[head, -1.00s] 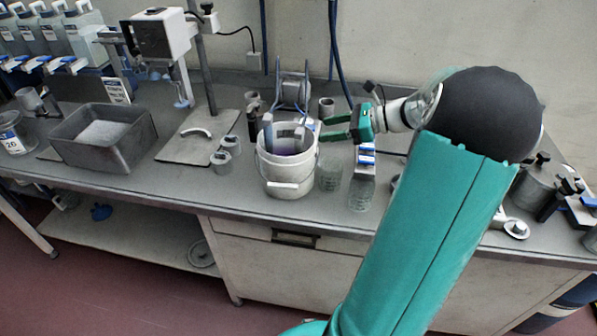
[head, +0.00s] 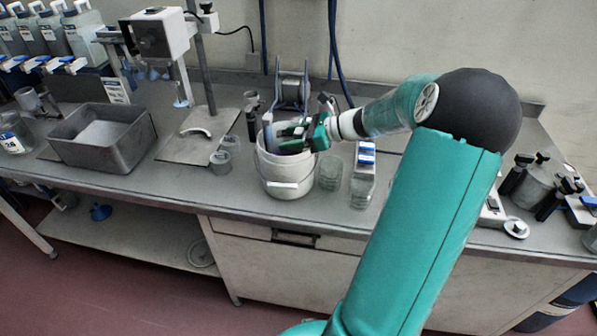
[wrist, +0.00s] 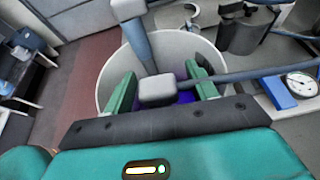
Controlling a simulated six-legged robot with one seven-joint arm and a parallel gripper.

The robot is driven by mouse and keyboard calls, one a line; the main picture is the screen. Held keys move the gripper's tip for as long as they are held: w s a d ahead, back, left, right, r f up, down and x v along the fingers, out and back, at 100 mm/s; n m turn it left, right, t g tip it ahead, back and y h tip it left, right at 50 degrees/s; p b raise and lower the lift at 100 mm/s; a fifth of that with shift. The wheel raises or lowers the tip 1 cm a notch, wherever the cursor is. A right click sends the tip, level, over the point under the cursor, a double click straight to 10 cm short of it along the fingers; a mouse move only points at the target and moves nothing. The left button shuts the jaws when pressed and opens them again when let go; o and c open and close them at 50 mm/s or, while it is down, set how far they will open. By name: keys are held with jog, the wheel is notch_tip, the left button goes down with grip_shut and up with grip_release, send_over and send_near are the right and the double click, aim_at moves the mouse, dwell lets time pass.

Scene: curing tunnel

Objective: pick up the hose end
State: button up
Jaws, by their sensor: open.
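A white bucket (head: 287,180) stands on the bench with purple-blue contents. It also shows in the wrist view (wrist: 105,75). In the wrist view, a grey block (wrist: 157,91), which looks like the hose end, lies between my green fingers. A blue-grey hose (wrist: 235,75) runs to it from the right. A second blue-grey tube (wrist: 138,42) with a grey block at its top leans in the bucket, just beyond. My gripper (head: 287,138) is open over the bucket's mouth, and also shows in the wrist view (wrist: 160,72). I cannot tell whether either finger touches the block.
Glass beakers (head: 330,173) stand right of the bucket, close to it. A reel (head: 291,90) is behind. A grey tray (head: 140,137) and a stand with a base plate (head: 185,150) are further left. A dial gauge (wrist: 300,85) lies right.

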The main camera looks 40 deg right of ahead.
grip_shut()
jog(key=shift+r, duration=0.1)
notch_tip(320, 180, up, 24)
dwell(1.0)
jog(key=shift+s+a, duration=0.1)
dwell(0.5)
